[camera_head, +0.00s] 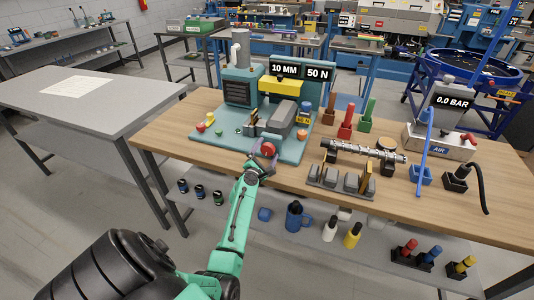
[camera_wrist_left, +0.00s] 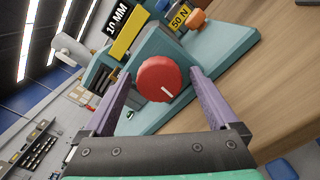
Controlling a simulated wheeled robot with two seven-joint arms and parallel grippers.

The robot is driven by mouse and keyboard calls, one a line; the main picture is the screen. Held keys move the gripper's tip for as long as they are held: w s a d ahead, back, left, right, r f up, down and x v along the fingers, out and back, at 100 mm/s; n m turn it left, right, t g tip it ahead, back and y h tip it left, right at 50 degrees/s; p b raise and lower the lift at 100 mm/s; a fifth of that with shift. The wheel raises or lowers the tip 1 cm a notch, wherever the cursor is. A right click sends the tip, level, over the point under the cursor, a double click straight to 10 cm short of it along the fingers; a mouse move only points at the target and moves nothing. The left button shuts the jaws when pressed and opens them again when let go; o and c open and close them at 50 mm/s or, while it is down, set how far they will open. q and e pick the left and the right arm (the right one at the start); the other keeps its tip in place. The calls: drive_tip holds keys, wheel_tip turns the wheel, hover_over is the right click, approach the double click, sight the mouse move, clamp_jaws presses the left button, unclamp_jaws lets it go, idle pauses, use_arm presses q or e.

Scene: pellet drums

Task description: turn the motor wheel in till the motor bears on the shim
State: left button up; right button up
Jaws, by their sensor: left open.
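The red motor wheel (camera_head: 268,147) is on the front of the teal machine base (camera_head: 222,133). In the left wrist view the wheel (camera_wrist_left: 159,80) is a red disc with a white slanted mark, between the two purple fingers of my open left gripper (camera_wrist_left: 158,76). A gap shows on each side of the wheel. In the head view the left gripper (camera_head: 263,152) is at the front edge of the base, by the wheel. A grey block (camera_head: 281,120), perhaps the motor, sits behind the wheel. I cannot make out the shim. My right gripper is not in view.
Signs read "10 MM" (camera_head: 284,69) and "50 N" (camera_head: 317,73). An orange knob (camera_head: 302,134) is right of the wheel. A metal shaft (camera_head: 362,151) and grey blocks (camera_head: 340,179) stand further right. The bench front edge is near my left arm.

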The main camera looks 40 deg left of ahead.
use_arm(q)
drive_tip(key=shift+a, duration=0.15)
drive_tip(key=c, duration=1.4)
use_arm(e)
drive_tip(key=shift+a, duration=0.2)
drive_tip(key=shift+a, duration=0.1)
